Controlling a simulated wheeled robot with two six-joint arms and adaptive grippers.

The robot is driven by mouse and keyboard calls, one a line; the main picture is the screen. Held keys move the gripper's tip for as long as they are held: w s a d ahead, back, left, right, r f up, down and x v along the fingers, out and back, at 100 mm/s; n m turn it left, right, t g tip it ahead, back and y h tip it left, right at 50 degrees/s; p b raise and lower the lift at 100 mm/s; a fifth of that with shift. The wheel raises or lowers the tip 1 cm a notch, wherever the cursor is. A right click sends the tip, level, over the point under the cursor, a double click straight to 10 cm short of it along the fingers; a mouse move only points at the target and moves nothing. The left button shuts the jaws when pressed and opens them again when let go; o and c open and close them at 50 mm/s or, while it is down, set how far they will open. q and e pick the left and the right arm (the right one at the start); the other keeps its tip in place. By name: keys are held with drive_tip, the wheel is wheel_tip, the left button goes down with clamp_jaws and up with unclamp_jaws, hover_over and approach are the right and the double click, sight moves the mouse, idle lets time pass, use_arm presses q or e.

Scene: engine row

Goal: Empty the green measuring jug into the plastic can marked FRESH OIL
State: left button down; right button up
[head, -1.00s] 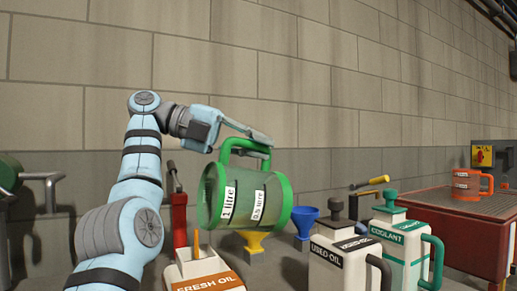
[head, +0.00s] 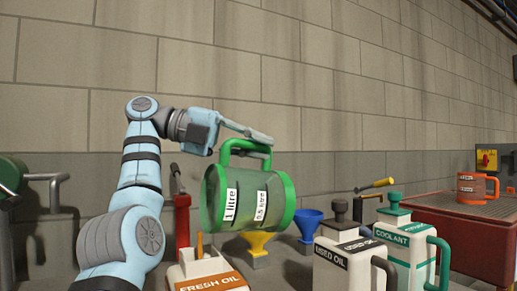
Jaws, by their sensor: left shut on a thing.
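The green measuring jug (head: 246,203), with white labels reading 1 litre and 0.5 litre, is in the air, tipped onto its side. My left gripper (head: 252,143) is shut on its green handle at the top. The white plastic can marked FRESH OIL (head: 208,272) stands below and a little left of the jug, cut off by the lower edge of the picture. A thin orange-brown piece sticks up at its top. No liquid stream shows, and I cannot tell what is in the jug. My right gripper is not in view.
A yellow funnel (head: 258,245) and a blue funnel (head: 307,226) stand behind. The USED OIL can (head: 335,268) and COOLANT can (head: 396,240) stand to the right. An orange jug (head: 476,188) sits on a red cabinet (head: 445,213). A brick wall closes the back.

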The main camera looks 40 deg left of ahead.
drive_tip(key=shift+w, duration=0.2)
use_arm(q)
drive_tip(key=shift+s, duration=0.1)
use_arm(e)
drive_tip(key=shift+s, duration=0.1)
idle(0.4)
use_arm(q)
drive_tip(key=shift+s+a+b, duration=0.1)
drive_tip(key=shift+b, duration=0.25)
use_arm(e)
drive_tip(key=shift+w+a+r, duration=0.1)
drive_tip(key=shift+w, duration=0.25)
use_arm(q)
drive_tip(key=shift+s, duration=0.15)
drive_tip(key=shift+s+a+t+h+b, duration=0.2)
drive_tip(key=shift+t+h+b, duration=0.1)
drive_tip(key=shift+b, duration=0.2)
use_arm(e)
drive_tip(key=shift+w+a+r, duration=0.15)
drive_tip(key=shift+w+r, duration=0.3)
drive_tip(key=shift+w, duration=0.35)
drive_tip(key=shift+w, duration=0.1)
